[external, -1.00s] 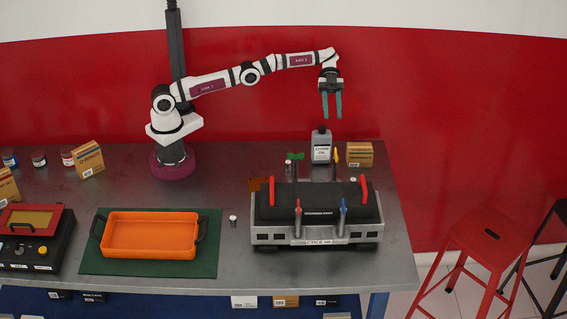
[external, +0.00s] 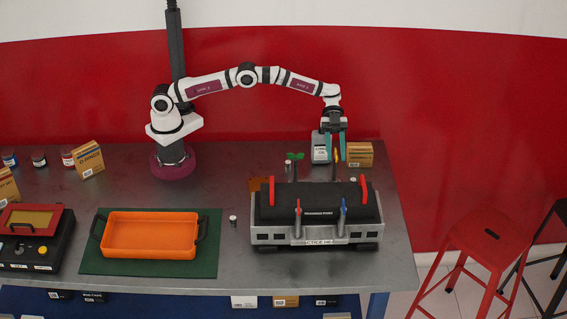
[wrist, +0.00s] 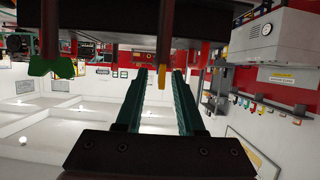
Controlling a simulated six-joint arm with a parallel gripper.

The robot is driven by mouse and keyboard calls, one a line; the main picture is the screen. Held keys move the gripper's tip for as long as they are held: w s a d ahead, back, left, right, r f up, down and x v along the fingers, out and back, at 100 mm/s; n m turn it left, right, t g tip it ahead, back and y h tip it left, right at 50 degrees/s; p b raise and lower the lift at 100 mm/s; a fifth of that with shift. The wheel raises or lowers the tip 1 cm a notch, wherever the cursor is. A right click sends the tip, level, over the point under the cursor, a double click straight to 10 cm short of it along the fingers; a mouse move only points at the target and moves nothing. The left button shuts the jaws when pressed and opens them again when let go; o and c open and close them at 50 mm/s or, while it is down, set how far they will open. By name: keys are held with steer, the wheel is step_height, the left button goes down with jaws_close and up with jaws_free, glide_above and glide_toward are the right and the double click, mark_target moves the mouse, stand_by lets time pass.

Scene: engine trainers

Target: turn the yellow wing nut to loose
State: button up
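The yellow wing nut (external: 336,156) stands upright at the back of the engine trainer (external: 310,239). My gripper (external: 335,154) points down over it with its teal fingers apart, one on each side of the nut in the external view. In the wrist view the yellow wing nut (wrist: 162,78) appears edge-on between the open fingertips (wrist: 160,72). I see a gap on both sides of it, and no contact is visible.
A green wing nut (external: 294,157) stands left of the yellow one; it also shows in the wrist view (wrist: 52,66).

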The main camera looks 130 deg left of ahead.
jaws_close()
stand_by(0.5)
steer(key=n+t+y, duration=0.1)
steer(key=n+y, duration=0.1)
steer(key=shift+d+n+t+y, duration=0.1)
steer(key=shift+n+t+y, duration=0.2)
steer(key=shift+n+t, duration=0.1)
steer(key=n+t+y, duration=0.1)
steer(key=n+y, duration=0.3)
steer(key=y, duration=0.1)
steer(key=shift+t, duration=0.4)
steer(key=n+y, duration=0.3)
steer(key=shift+n+y, duration=0.4)
steer(key=shift+r+n+y, duration=0.1)
steer(key=shift+n+y, duration=0.4)
steer(key=shift+y, duration=0.1)
steer(key=shift+r+y, duration=0.1)
steer(key=shift+y, duration=0.2)
